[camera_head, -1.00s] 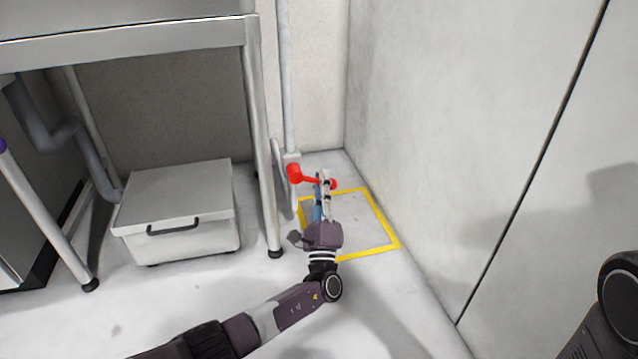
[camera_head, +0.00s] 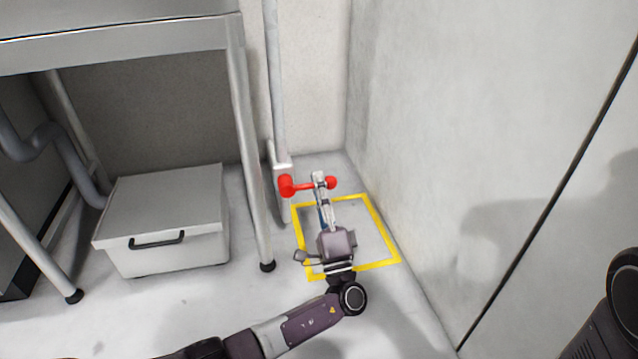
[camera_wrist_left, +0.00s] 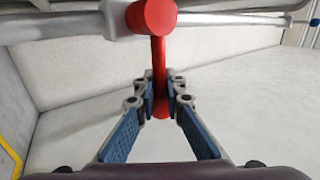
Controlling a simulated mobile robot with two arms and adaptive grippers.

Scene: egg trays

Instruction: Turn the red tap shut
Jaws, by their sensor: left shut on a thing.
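The red tap (camera_head: 287,186) sits at the lower end of a grey pipe near the corner. Its handle points right in the head view and ends in a red knob. My left gripper (camera_head: 319,181) is shut on the handle, between the tap's hub and the knob. In the left wrist view the red tap (camera_wrist_left: 152,16) shows its round hub at the top, with the handle running down between the blue-padded fingers of the left gripper (camera_wrist_left: 161,92). Part of the handle is hidden by the fingers. At the right edge of the head view only a dark part of my other arm shows.
A yellow square (camera_head: 384,233) is marked on the floor under my left gripper. A metal table (camera_head: 240,130) stands left of the pipe (camera_head: 274,80), with a lidded white box (camera_head: 165,205) beneath it. A pale wall (camera_head: 470,130) rises close on the right.

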